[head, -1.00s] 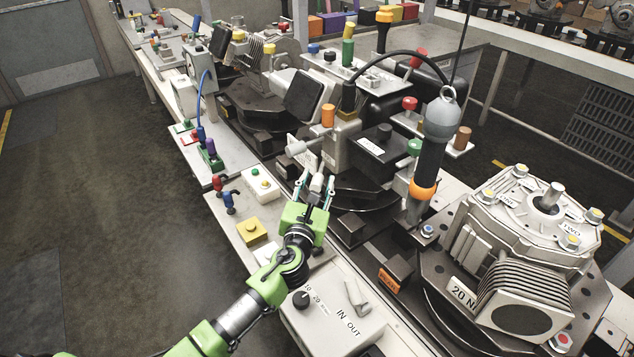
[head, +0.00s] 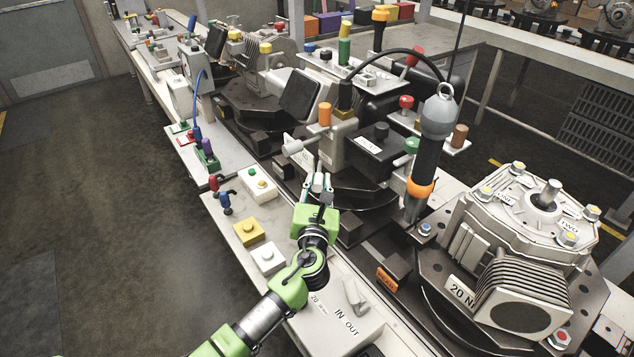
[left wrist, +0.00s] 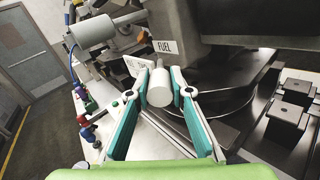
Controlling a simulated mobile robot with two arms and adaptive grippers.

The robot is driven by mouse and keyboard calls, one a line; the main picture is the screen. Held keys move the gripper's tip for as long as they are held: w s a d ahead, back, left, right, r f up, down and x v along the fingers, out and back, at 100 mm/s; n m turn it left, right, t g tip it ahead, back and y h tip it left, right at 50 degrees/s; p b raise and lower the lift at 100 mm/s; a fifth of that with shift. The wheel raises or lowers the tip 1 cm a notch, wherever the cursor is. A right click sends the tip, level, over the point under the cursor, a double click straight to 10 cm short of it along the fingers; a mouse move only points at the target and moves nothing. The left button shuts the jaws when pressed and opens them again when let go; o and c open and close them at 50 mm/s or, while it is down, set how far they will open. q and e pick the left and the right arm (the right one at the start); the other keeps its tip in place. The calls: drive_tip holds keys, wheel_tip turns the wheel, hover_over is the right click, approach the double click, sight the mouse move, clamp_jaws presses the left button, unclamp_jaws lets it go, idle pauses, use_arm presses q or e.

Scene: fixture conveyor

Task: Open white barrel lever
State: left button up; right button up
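My left gripper (head: 318,184) reaches up from the bottom of the head view. In the left wrist view, its two teal-padded fingers (left wrist: 160,88) lie on either side of a short white barrel handle (left wrist: 160,90). The pads look pressed against its sides, and its round end faces the wrist camera. In the head view the barrel (head: 318,181) shows between the fingertips. What it is fixed to is hidden. A second white barrel on a rod (head: 292,147) sticks out farther back; it also shows at the upper left of the left wrist view (left wrist: 92,32). My right gripper is not in view.
A round black base (left wrist: 235,95) lies beyond the fingers. A hanging tool with an orange ring (head: 421,188) and a large grey gearbox (head: 480,255) stand to the right. Button boxes (head: 249,232) line the left edge. The floor at left is clear.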

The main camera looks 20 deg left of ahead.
use_arm(q)
drive_tip(key=o, duration=0.4)
drive_tip(key=shift+d, duration=0.1)
drive_tip(key=v, duration=1.2)
